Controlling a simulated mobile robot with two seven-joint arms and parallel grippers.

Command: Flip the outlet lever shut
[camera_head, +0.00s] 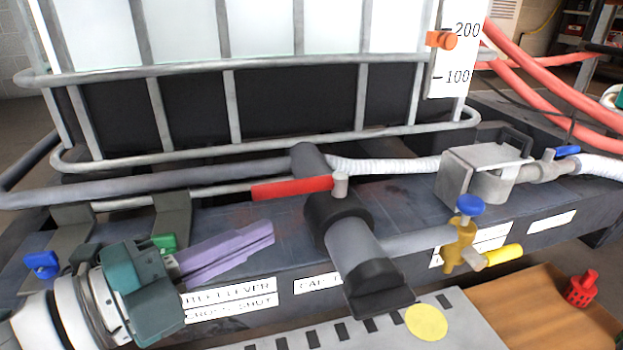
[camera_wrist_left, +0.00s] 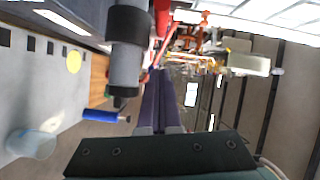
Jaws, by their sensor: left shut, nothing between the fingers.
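The red outlet lever (camera_head: 292,188) points left from its pivot (camera_head: 340,185) above the black valve body (camera_head: 338,212). It lies roughly crosswise to the grey outlet pipe (camera_head: 356,248). In the left wrist view, part of the red lever (camera_wrist_left: 162,18) shows at the top beside the dark collar and grey pipe (camera_wrist_left: 126,68). My left gripper (camera_head: 270,232) has purple fingers, shut and empty, apart from the lever, in front of and below its free end. Its fingers also show in the left wrist view (camera_wrist_left: 159,76). My right gripper is not in view.
A caged tank (camera_head: 235,105) stands behind. A brass valve with a blue knob (camera_head: 469,206) and yellow handle (camera_head: 502,254) stands right of the pipe. A label (camera_head: 230,299) on the front beam reads partly "CROSS=SHUT". A red object (camera_head: 581,289) sits on a wooden board.

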